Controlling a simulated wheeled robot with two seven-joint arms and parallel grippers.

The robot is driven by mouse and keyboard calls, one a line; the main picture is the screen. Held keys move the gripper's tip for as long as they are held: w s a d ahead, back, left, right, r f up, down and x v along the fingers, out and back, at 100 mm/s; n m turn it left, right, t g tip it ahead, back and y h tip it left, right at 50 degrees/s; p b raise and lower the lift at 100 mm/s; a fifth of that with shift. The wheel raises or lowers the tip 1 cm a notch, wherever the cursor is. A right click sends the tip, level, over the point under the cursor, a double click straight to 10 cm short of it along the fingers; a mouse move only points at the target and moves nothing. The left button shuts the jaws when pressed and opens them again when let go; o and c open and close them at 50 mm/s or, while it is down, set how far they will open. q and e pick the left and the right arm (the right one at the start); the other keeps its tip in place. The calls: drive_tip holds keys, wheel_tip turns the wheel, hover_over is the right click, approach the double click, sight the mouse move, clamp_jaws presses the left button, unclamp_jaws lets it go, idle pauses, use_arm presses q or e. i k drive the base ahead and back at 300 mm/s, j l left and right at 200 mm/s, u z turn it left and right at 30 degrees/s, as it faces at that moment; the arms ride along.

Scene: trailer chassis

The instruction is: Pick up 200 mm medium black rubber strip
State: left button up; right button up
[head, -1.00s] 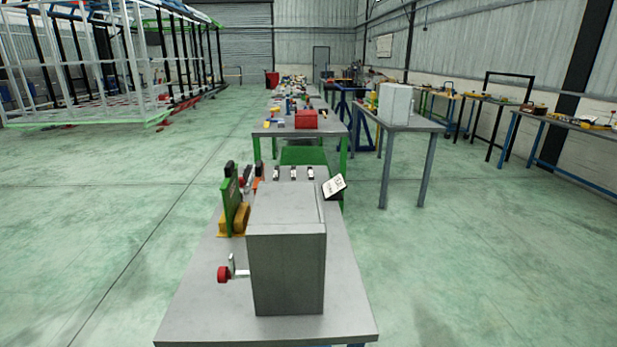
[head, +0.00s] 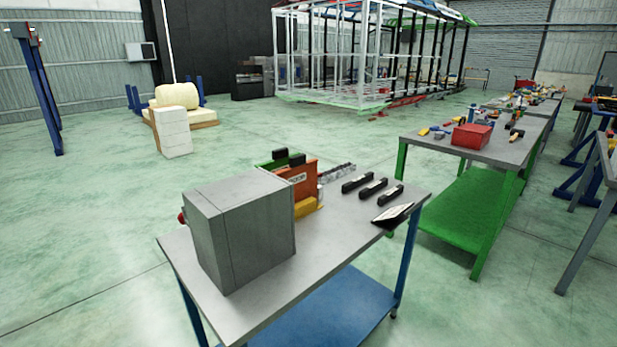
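Three black strips lie side by side on the grey top of the near table (head: 336,247), toward its far right end. They are a left strip (head: 357,182), a middle strip (head: 374,188) and a right strip (head: 390,195). Each bears a small white label, too small to read, so I cannot tell which is the 200 mm medium one. A black and white sign (head: 393,214) stands tilted at the table edge beside them. Neither of my grippers shows in the head view.
A large grey box (head: 238,232) stands on the near end of the table. Orange and green holders (head: 292,178) sit behind it. A green-legged table (head: 455,150) with a red box (head: 472,136) stands to the right.

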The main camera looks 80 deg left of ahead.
sight(376, 186)
drive_tip(key=i+j+u, duration=0.2)
drive_tip(key=i+u, duration=0.65)
drive_tip(key=i, duration=0.15)
drive_tip(key=i+l+u, duration=0.2)
drive_tip(key=i+u, duration=0.2)
drive_tip(key=i+l+u, duration=0.4)
drive_tip(key=i, duration=0.15)
drive_tip(key=i+j, duration=0.05)
